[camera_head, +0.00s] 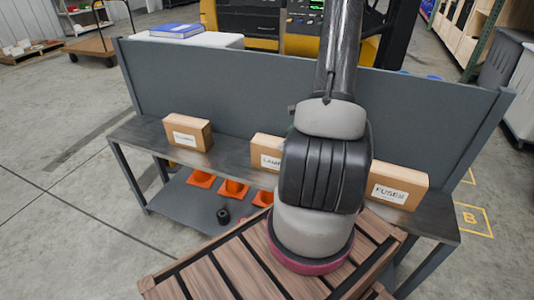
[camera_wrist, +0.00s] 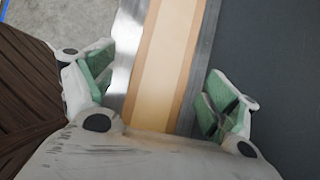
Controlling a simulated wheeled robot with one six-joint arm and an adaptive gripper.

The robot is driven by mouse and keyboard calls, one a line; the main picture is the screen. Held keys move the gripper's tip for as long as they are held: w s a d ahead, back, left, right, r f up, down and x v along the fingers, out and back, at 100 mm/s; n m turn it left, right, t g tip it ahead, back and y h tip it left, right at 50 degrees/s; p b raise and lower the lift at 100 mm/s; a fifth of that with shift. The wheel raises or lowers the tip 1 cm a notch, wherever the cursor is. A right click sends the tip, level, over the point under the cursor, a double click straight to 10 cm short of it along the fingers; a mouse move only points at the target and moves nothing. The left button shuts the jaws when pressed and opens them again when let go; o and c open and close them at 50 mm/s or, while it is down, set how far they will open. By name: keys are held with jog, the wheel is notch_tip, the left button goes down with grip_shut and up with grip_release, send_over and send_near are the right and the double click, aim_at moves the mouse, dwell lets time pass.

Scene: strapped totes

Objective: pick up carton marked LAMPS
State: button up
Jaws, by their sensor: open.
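The carton marked LAMPS (camera_head: 266,152) stands on the grey bench against the back panel, its right part hidden behind my arm in the head view. In the wrist view, a tan carton top with a lighter tape strip (camera_wrist: 165,60) lies between the fingers of my gripper (camera_wrist: 156,88). No label shows there, but its place beside my arm fits the LAMPS carton. My gripper is open, with a visible gap between the carton and each green finger pad. In the head view my arm hides the gripper.
A carton with a hard-to-read label (camera_head: 187,132) stands left on the bench (camera_head: 230,148), and a carton marked FUSES (camera_head: 398,187) stands right. The grey back panel (camera_head: 220,85) rises behind. A slatted wooden tote (camera_head: 205,280) is in front. Orange cones (camera_head: 233,188) sit on the lower shelf.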

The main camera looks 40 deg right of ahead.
aim_at(278, 150)
jog(key=x, duration=0.7)
jog(key=shift+w+a+f, duration=0.1)
jog(key=shift+w, duration=0.25)
jog(key=shift+c, duration=0.5)
jog(key=c, duration=1.5)
